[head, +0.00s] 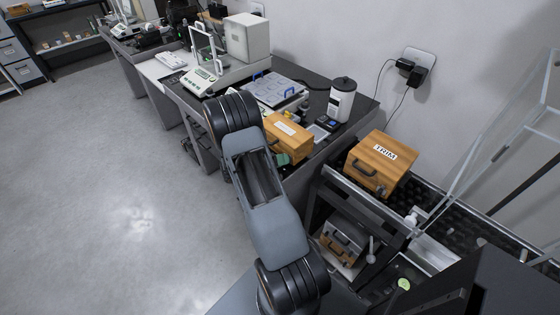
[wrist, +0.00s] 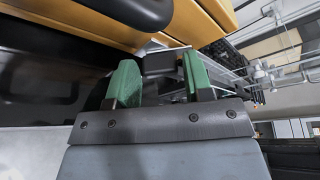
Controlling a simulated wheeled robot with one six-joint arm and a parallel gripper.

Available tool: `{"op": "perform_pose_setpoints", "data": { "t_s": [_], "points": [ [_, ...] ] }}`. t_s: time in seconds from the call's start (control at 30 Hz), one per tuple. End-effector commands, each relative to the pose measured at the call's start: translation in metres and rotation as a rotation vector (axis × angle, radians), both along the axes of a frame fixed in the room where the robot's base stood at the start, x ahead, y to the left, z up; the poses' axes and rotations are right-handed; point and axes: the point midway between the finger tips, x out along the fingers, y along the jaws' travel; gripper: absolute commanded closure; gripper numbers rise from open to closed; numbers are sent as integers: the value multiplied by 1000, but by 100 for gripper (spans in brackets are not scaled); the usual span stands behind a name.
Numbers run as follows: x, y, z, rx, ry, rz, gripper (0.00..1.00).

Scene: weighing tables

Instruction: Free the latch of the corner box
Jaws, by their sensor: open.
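A wooden box (head: 290,142) with a white label stands at the near corner of the dark table. Its lower front is partly hidden by my arm. My gripper (wrist: 160,82) has green fingertips, spread apart and empty, just below the wooden box (wrist: 75,22) in the wrist view. A dark rounded fitting (wrist: 148,12) shows on the box's face there; I cannot tell whether it is the latch or the handle. A dark block (wrist: 158,62) shows beyond the gap between the fingers. In the head view only a green fingertip (head: 282,159) shows, close by the box's front.
A wooden box labelled TRIM (head: 380,160) stands on a rack to the right, with more boxes (head: 342,243) below. A white canister (head: 341,100), a blue-handled tray (head: 275,88) and a balance (head: 205,75) stand on the table behind. The floor (head: 120,200) at left is clear.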

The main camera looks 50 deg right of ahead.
Motion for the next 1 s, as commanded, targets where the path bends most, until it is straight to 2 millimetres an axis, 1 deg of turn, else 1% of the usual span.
{"op": "perform_pose_setpoints", "data": {
  "t_s": [0.3, 0.37, 0.67, 0.87, 1.0],
  "points": [
    [-1, -2, -1, 0, -1, 0, 53],
    [-1, -2, -1, 0, -1, 0, 58],
    [-1, -1, -1, 0, -1, 0, 87],
    [-1, -1, -1, -1, -16, 0, 88],
    [-1, -1, -1, -6, -68, -1, 88]
  ]
}}
